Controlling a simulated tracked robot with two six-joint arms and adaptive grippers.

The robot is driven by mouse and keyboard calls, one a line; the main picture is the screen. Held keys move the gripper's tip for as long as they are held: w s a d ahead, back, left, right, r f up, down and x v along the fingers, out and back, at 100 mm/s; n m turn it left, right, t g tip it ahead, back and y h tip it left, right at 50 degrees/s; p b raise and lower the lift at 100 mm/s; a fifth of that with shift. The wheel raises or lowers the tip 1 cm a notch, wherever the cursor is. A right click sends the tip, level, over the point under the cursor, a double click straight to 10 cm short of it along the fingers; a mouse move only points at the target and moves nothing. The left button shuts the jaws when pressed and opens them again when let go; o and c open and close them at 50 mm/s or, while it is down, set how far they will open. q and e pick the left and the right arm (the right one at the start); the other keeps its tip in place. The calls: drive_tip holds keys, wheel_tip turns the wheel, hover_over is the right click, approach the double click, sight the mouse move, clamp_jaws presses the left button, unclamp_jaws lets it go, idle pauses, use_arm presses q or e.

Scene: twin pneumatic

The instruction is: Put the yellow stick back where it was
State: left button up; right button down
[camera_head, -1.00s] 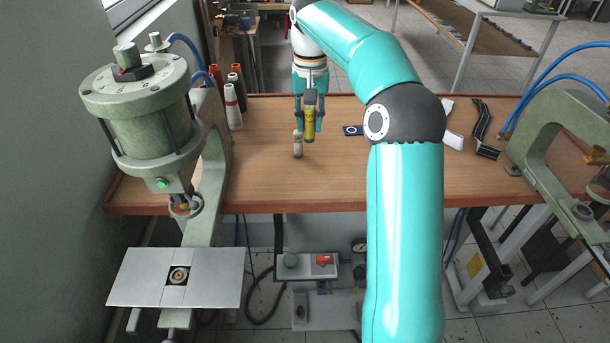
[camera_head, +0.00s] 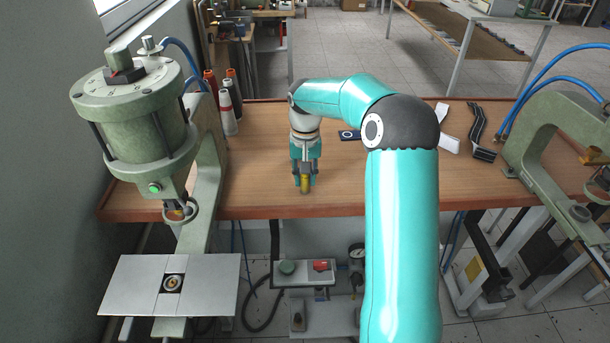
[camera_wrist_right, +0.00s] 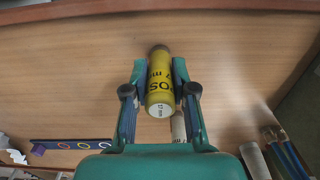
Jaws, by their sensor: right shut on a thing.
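The yellow stick (camera_head: 305,184) is held between the fingers of my right gripper (camera_head: 304,180), near the front edge of the wooden table in the head view. In the right wrist view the yellow stick (camera_wrist_right: 159,78) has black lettering and a pale end facing the camera, with the gripper's fingers (camera_wrist_right: 160,95) on both sides of it. Whether the stick touches the table is hard to tell. A small pale cylinder (camera_wrist_right: 178,127) shows partly behind the stick in the wrist view. My left gripper is not in view.
The wooden table (camera_head: 255,160) is mostly clear around the gripper. Thread spools (camera_head: 228,113) stand at its left, beside a green pneumatic press (camera_head: 150,130). A dark card with rings (camera_head: 349,135) and dark strips (camera_head: 478,130) lie farther back. Another press (camera_head: 540,140) stands right.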

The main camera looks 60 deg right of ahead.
drive_tip(key=c, duration=0.9)
unclamp_jaws()
drive_tip(key=shift+c, duration=0.2)
wheel_tip(320, 180, up, 12)
drive_tip(key=shift+r, duration=0.1)
